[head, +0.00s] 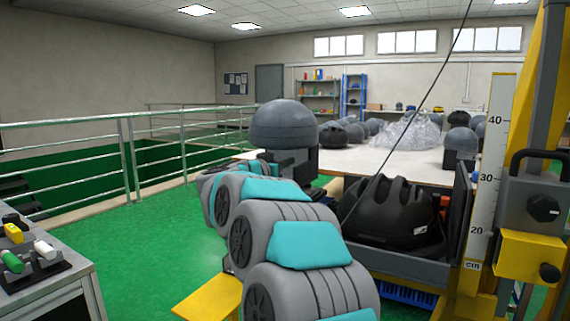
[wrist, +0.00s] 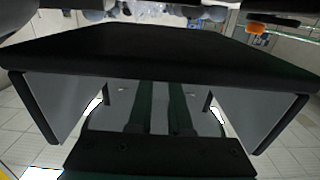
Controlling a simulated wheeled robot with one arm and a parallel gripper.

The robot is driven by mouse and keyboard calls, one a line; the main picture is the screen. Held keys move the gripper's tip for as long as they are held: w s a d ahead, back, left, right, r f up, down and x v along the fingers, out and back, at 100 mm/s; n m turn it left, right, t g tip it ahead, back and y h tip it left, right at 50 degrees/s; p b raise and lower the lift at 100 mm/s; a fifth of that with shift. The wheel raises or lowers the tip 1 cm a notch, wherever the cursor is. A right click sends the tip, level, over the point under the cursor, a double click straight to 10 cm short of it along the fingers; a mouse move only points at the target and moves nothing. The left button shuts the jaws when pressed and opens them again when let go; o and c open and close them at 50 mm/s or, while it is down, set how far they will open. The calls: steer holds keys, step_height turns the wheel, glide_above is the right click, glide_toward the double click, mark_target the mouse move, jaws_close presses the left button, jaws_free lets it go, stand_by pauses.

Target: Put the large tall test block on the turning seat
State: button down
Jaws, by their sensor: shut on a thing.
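A large grey domed test block (head: 283,124) with a flat band around its lower part is held upright in the middle of the head view. My gripper (head: 290,161) is shut on it from below and beside, at the end of my grey and teal arm. A broad dark surface (wrist: 165,55) fills the upper wrist view; I cannot tell whether it is the block or part of my gripper. I cannot make out the turning seat for certain.
A drop tower with a yellow post (head: 541,95) and a centimetre scale (head: 491,160) stands at right. A black helmet (head: 392,211) sits at its base. A white table (head: 350,160) behind carries several grey blocks and a clear plastic heap (head: 408,133).

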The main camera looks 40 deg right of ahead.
mark_target(285, 172)
steer(key=shift+w+d+r, duration=0.15)
steer(key=shift+w+d, duration=0.05)
steer(key=shift+w, duration=0.05)
steer(key=shift+f+b, duration=0.4)
steer(key=shift+f, duration=1.35)
steer(key=shift+f, duration=0.1)
steer(key=c, duration=0.8)
jaws_free()
steer(key=shift+f, duration=0.2)
steer(key=shift+c, duration=0.2)
steer(key=shift+a+r, duration=0.15)
steer(key=shift+r, duration=0.05)
steer(key=v, duration=1.1)
steer(key=shift+s+a, duration=0.2)
steer(key=shift+a, duration=0.15)
steer(key=shift+f, duration=0.1)
steer(key=shift+a, duration=0.1)
